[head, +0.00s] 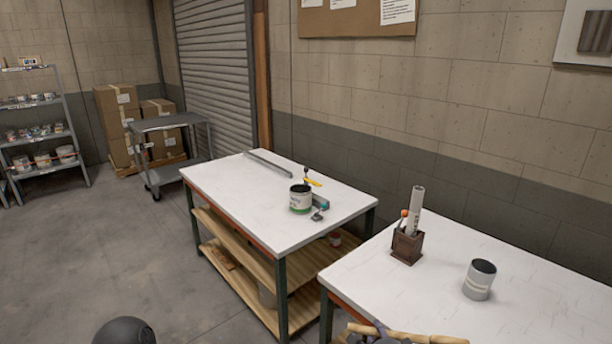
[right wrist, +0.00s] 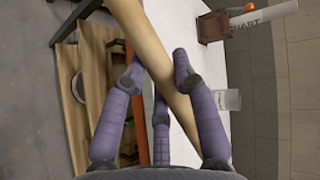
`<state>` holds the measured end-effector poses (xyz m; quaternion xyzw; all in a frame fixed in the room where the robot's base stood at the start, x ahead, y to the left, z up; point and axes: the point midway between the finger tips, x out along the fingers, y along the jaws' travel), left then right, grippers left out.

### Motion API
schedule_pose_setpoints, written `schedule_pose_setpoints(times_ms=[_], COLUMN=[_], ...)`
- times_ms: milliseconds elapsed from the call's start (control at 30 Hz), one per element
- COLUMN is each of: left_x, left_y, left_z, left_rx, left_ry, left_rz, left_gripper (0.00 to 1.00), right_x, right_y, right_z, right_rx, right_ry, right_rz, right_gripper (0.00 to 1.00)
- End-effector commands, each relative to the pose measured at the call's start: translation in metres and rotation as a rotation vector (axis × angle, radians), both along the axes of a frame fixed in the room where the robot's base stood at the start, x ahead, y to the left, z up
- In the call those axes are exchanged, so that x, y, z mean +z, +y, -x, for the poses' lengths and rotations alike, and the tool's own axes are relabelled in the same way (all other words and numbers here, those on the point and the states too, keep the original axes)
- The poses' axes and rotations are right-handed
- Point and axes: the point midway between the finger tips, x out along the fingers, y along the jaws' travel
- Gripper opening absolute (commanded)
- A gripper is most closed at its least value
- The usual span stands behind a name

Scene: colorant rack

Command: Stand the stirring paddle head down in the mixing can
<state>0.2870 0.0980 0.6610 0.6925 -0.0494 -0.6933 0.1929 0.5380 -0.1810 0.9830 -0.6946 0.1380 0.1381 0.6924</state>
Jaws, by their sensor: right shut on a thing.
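The stirring paddle (head: 425,337) shows as a pale wooden shaft low in the head view, above the near table's front edge. In the right wrist view the shaft (right wrist: 168,88) runs slantwise between the fingers. I cannot make out its head. My right gripper (head: 378,332) is shut on the shaft; its purple-grey fingers also show in the right wrist view (right wrist: 157,72). A grey can (head: 479,284) with a dark open top, likely the mixing can, stands upright on the near table, apart from the paddle. It shows in the right wrist view (right wrist: 229,99). My left gripper is out of view.
A brown box (head: 407,247) holding a rolled paper (head: 415,205) stands behind and left of the grey can. The near table (head: 530,270) is otherwise mostly bare.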

Motion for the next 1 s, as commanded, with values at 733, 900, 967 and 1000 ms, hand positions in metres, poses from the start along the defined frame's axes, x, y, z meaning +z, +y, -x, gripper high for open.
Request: schedule_pose_setpoints(times_ms=[733,900,967,1000], left_x=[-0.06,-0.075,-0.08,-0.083], left_y=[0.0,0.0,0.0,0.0], left_z=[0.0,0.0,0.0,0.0], left_rx=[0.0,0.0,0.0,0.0], left_ry=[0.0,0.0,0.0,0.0], left_rz=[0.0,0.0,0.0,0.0], left_gripper=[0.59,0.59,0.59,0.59], right_x=[-0.003,-0.003,-0.003,-0.003], right_y=[0.0,0.0,0.0,0.0], right_z=[0.0,0.0,0.0,0.0], right_rx=[-0.186,-0.232,-0.248,-0.258], right_ry=[-0.003,-0.004,-0.004,-0.003], right_rz=[-0.451,-0.561,-0.602,-0.628], right_gripper=[0.0,0.0,0.0,0.0])
